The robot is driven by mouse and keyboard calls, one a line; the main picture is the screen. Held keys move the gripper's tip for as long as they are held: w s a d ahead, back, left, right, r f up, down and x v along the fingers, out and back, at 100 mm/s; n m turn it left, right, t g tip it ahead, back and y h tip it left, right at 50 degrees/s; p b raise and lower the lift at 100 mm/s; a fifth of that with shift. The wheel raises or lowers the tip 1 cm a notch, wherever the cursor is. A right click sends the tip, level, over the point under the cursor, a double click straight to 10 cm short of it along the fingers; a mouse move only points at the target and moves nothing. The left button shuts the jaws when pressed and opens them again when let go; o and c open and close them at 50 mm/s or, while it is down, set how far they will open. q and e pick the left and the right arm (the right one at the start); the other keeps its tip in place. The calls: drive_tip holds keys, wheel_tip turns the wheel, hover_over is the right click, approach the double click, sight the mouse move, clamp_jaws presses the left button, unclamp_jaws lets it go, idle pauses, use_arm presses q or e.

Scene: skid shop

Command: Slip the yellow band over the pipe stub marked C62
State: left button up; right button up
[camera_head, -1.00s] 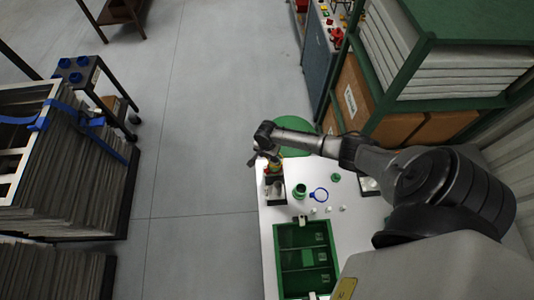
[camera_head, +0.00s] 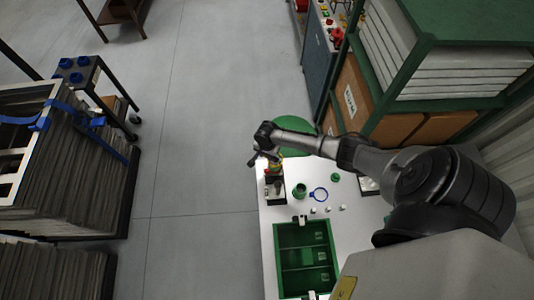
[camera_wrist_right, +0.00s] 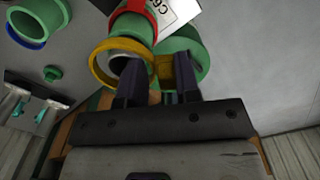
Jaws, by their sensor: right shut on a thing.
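My right gripper (camera_wrist_right: 158,82) is shut on the yellow band (camera_wrist_right: 97,68), gripping the band's tab between its fingers. The pipe stub marked C62 (camera_wrist_right: 133,26) is green, with a red band on it and a white C62 label beside it. In the right wrist view the yellow ring overlaps the stub's near end; I cannot tell whether it is around the stub or just off its end. In the head view my right gripper (camera_head: 266,152) is above the stub at the table's far left corner and hides much of it. My left gripper is not in view.
A green compartment tray (camera_head: 281,265) is at the front. Green shelving (camera_head: 430,75) stands close on the right.

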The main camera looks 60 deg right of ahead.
use_arm(q)
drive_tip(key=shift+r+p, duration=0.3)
drive_tip(key=shift+p, duration=0.05)
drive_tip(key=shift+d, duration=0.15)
idle(0.4)
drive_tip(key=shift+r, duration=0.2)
idle(0.3)
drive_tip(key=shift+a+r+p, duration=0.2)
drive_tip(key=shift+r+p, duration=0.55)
drive_tip(key=shift+p, duration=0.15)
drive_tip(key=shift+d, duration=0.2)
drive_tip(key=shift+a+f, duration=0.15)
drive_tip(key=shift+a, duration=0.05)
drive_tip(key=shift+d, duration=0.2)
idle(0.8)
